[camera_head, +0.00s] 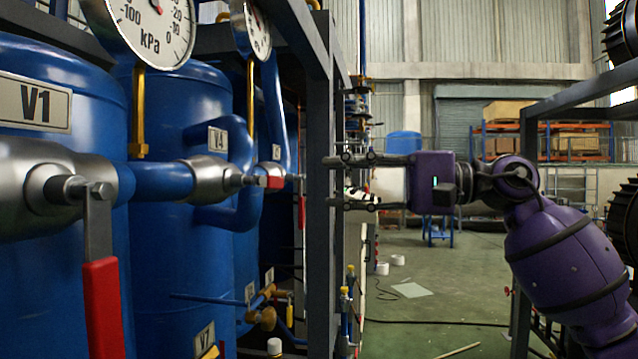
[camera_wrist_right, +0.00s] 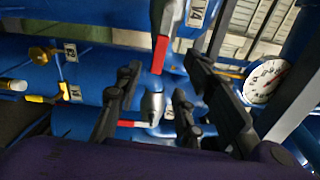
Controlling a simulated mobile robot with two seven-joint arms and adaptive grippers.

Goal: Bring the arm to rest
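My right arm, purple, comes in from the right in the head view. Its right gripper (camera_head: 345,181) points left, with its two dark fingers apart and nothing seen between them. The fingertips are close to the dark frame post and right of the valves. In the right wrist view the right gripper (camera_wrist_right: 152,95) shows its fingers spread, with a valve body (camera_wrist_right: 152,104) and a red handle (camera_wrist_right: 160,54) visible beyond, apart from the fingers as far as I can tell. My left gripper is not in view.
Blue tanks, one with a V1 plate (camera_head: 35,101), stand at the left with pressure gauges (camera_head: 152,25) above. A red-handled valve (camera_head: 102,305) hangs downward in front. A dark frame post (camera_head: 319,240) stands beside the gripper. Green floor (camera_head: 435,268) is mostly open; a rack stands at right.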

